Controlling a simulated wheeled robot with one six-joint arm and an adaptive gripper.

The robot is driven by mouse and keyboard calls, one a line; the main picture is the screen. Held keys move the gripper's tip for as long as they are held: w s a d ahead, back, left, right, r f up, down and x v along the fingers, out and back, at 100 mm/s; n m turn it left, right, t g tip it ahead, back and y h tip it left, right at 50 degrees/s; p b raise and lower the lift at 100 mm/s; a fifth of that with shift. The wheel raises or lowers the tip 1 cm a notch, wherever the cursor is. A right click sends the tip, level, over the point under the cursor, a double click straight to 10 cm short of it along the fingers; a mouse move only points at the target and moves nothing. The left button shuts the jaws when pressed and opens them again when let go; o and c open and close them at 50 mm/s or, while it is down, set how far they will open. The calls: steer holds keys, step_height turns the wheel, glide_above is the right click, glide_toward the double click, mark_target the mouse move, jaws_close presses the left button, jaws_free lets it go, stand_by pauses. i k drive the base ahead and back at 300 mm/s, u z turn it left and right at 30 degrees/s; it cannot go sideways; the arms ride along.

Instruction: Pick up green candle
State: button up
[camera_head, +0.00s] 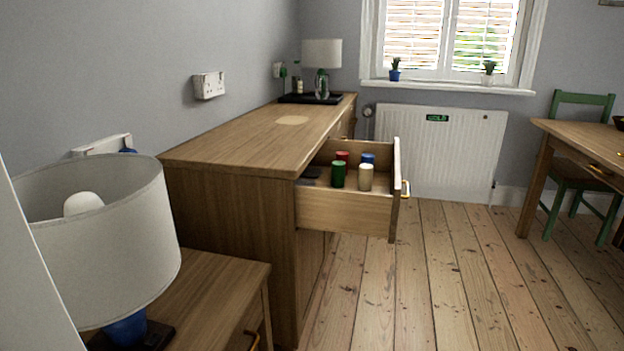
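A green candle (338,175) stands upright in the open drawer (343,211) of the wooden dresser. A cream candle (366,177) stands just to its right. A red candle (342,156) and a blue candle (368,159) stand behind them, partly hidden. My gripper is not in view.
The dresser (240,144) runs along the left wall, with its drawer sticking out to the right. A nightstand (205,290) with a lamp (95,245) is at the near left. A table (585,143) and green chair (578,180) are at right. The floorboards (445,280) between are clear.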

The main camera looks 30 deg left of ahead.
mark_target(338, 166)
steer(key=u, duration=0.95)
steer(key=i, duration=0.2)
